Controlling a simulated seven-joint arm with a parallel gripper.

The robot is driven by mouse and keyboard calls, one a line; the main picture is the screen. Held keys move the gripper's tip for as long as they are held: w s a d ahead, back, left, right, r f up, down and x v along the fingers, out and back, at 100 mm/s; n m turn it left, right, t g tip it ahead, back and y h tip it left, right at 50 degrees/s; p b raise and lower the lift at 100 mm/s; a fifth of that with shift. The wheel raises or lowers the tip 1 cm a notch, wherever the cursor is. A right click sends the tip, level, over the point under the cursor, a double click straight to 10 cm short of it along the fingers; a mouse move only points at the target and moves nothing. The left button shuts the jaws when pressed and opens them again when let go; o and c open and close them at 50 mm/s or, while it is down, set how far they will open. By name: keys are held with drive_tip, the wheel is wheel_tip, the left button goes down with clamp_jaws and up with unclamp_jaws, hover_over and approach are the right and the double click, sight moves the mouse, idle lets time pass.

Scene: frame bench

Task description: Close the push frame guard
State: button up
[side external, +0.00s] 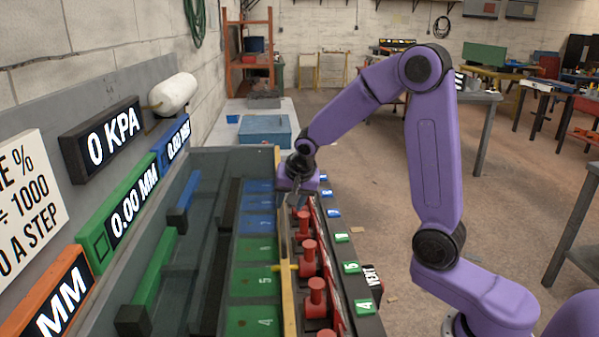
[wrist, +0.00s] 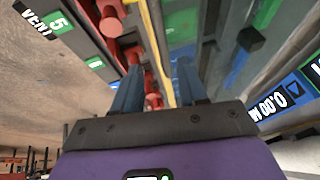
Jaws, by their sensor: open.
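The push frame (side external: 180,290) is a long grey open trough with blue and green numbered plates (side external: 253,250) inside. A yellow strip (side external: 288,300) runs along its right side and also shows in the wrist view (wrist: 158,40). It may be the guard's edge; I cannot tell which part is the guard or how far it stands open. My gripper (side external: 294,198) is at the far end of the strip, just above the row of red knobs. In the wrist view my gripper's blue-grey fingers (wrist: 158,85) are apart, with the strip showing between them. Contact cannot be told.
Several red knobs (side external: 308,252) stand along the right of the strip, beside numbered green and blue tags and a VENT label (side external: 370,279). Display panels (side external: 100,138) line the left wall; one reads 0 KPA. A blue box (side external: 265,130) lies beyond. Open floor is to the right.

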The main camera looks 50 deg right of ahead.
drive_tip(key=v, duration=1.1)
drive_tip(key=shift+s+r, duration=0.2)
drive_tip(key=shift+r, duration=0.05)
drive_tip(key=s+a+f+n+g, duration=0.1)
drive_tip(key=s+a+f+n, duration=0.1)
drive_tip(key=s+n, duration=0.5)
drive_tip(key=s+a+f+n+g+y, duration=0.1)
drive_tip(key=s+a+f+n+g, duration=0.1)
drive_tip(key=s+n, duration=0.5)
drive_tip(key=s+a+f+n+g+y, duration=0.1)
drive_tip(key=s+a+f+n, duration=0.2)
drive_tip(key=s, duration=1.1)
drive_tip(key=f+n, duration=0.2)
drive_tip(key=n, duration=0.3)
drive_tip(key=shift+s+a, duration=0.2)
